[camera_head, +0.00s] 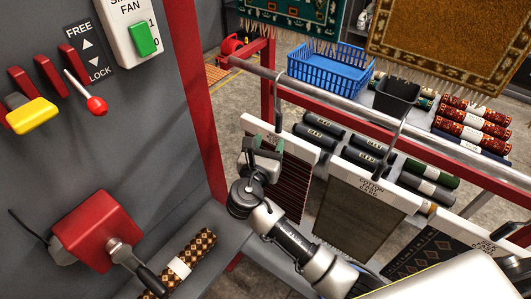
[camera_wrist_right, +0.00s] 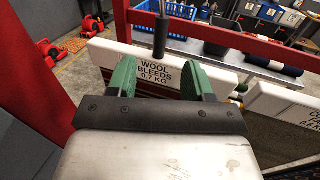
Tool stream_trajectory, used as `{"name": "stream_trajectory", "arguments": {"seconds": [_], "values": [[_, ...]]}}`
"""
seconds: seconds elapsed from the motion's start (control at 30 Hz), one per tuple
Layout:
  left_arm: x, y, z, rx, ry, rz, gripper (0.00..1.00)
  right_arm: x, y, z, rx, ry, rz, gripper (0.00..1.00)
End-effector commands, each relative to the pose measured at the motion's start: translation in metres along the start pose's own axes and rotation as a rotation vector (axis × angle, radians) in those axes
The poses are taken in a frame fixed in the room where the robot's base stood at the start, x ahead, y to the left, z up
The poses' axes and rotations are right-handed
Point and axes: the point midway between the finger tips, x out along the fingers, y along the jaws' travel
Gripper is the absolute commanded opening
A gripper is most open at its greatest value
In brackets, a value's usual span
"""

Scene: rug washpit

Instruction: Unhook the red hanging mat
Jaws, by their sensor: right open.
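The red hanging mat (camera_head: 293,190) is dark red and striped. It hangs from a white header bar (camera_head: 306,151), which hangs by a dark hook (camera_head: 278,95) from the metal rail. In the right wrist view the header (camera_wrist_right: 100,62) reads "WOOL BLEEDS 0.7 KG", and the hook stem (camera_wrist_right: 161,35) rises from its top. My right gripper (camera_head: 264,148) is open at the header. In the wrist view its green fingers (camera_wrist_right: 157,82) stand either side of the label and stem; I cannot tell whether they touch. My left gripper is not in view.
A brown mat (camera_head: 357,220) hangs close by on the right, with a dark patterned mat (camera_head: 430,258) beyond it. The metal rail (camera_head: 345,103) runs above them. A red post (camera_head: 197,95) and grey panel stand at left. A blue crate (camera_head: 325,72) is behind.

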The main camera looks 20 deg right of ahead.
Motion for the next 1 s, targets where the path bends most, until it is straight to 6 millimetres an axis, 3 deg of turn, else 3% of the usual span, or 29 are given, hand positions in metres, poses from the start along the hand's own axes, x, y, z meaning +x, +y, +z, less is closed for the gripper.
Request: {"name": "stream_trajectory", "arguments": {"seconds": [0.47, 1.0], "values": [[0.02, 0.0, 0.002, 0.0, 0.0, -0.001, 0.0, 0.039, 0.0, -0.002, 0.0, -0.001, -0.001, 0.51], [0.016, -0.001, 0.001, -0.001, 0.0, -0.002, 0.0, 0.08, 0.0, 0.0, -0.001, -0.001, -0.001, 0.51]]}}
